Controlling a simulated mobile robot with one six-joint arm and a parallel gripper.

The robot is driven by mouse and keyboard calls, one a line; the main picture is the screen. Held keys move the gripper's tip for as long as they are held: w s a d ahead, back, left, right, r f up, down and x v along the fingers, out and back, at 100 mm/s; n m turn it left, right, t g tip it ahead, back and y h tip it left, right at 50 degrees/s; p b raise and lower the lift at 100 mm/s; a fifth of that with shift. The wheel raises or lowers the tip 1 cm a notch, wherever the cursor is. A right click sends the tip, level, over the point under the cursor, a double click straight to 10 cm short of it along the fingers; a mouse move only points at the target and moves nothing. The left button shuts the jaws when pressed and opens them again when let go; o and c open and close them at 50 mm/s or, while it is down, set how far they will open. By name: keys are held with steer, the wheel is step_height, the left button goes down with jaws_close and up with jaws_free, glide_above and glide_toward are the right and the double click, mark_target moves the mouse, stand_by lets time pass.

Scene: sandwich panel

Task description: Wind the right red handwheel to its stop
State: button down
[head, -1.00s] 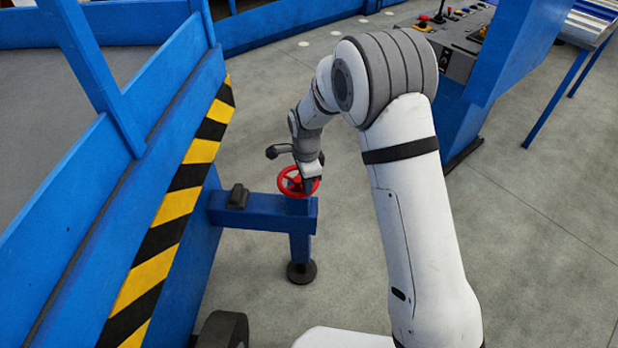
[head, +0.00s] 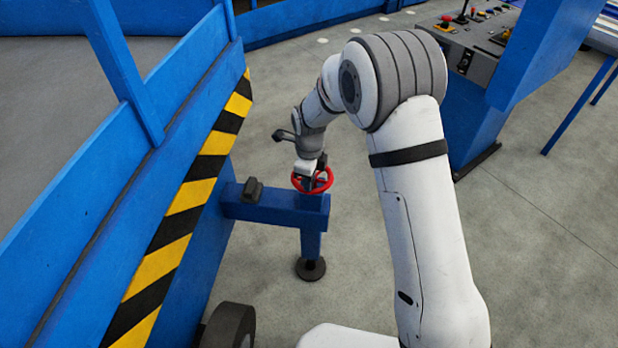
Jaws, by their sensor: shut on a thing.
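The red handwheel (head: 328,184) sits on top of a blue outrigger beam (head: 268,207), above a leg with a round dark foot (head: 311,269). My gripper (head: 309,176) points down at the wheel from above and is shut on it. The fingers and part of the wheel's far side are hard to make out at this size. Only this one red handwheel shows.
A blue frame with a yellow and black striped edge (head: 186,195) stands close on the left. A small dark block (head: 253,189) sits on the beam. A wheel (head: 230,325) is at the bottom. A control panel (head: 470,40) stands at the upper right. Grey floor is clear right of the arm.

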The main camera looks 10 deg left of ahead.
steer(key=shift+w+r, duration=0.1)
steer(key=c, duration=1.3)
jaws_free()
step_height(320, 180, up, 8)
steer(key=shift+f+p, duration=0.15)
steer(key=shift+p, duration=0.25)
